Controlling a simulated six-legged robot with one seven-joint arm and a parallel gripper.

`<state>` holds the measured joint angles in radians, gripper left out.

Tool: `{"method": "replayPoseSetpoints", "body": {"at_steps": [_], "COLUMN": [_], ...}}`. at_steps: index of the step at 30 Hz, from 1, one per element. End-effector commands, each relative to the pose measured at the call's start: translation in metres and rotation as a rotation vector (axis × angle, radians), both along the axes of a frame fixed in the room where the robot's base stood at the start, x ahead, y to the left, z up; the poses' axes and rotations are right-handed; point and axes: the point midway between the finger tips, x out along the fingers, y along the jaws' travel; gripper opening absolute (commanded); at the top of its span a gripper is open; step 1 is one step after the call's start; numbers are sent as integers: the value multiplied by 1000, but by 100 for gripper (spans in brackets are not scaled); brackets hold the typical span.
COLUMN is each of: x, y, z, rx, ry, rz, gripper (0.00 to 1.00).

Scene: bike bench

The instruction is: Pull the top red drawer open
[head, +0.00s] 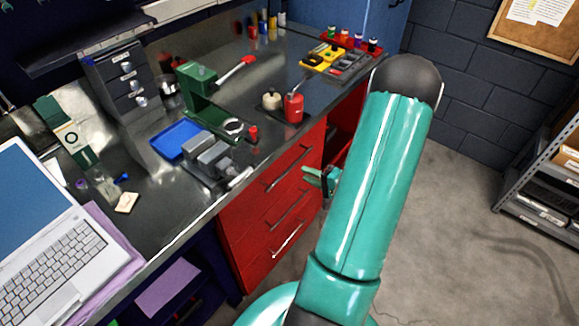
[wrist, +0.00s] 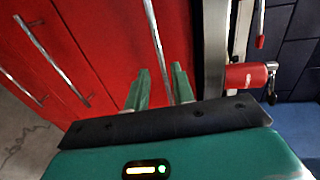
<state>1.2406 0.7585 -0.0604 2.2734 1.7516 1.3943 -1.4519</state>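The top red drawer (head: 270,172) is the upper front of the red cabinet under the bench, and it looks shut. Its silver bar handle (head: 288,168) runs along the front. In the wrist view the picture is turned, and the top drawer's handle (wrist: 155,40) runs up from between my fingers. My gripper (head: 316,178) is at the right end of the cabinet front, partly hidden by my arm. In the wrist view my gripper (wrist: 160,86) is open, with the handle line between its two green fingers. Contact with the handle cannot be told.
Two lower red drawers have handles (head: 284,207) (head: 287,240) below. The bench top edge (wrist: 216,45) and a red cylinder (wrist: 247,76) lie right of my fingers in the wrist view. A grey vise (head: 212,158) stands on the bench above. The floor (head: 450,230) right is clear.

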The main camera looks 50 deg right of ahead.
Motion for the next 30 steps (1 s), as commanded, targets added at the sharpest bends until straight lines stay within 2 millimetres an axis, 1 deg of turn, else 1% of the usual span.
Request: {"method": "replayPoseSetpoints", "body": {"at_steps": [1, 6, 9, 12, 17, 23, 24, 26, 27, 30], "x": [10, 43, 60, 71, 80, 80, 80, 80, 80, 79], "y": [0, 3, 5, 5, 7, 6, 6, 6, 6, 6], "z": [-2, -9, -12, -14, -15, -15, -15, -15, -15, -15], "rx": [-2, -1, -1, -1, 0, 0, 0, 0, 0, 0], "ry": [0, 0, 0, 1, 1, 1, 1, 1, 1, 1], "rz": [2, 2, 2, 1, 0, 0, 0, 0, 0, 0], "gripper": [25, 25, 25, 25, 25, 25, 21, 9, 1, 0]}}
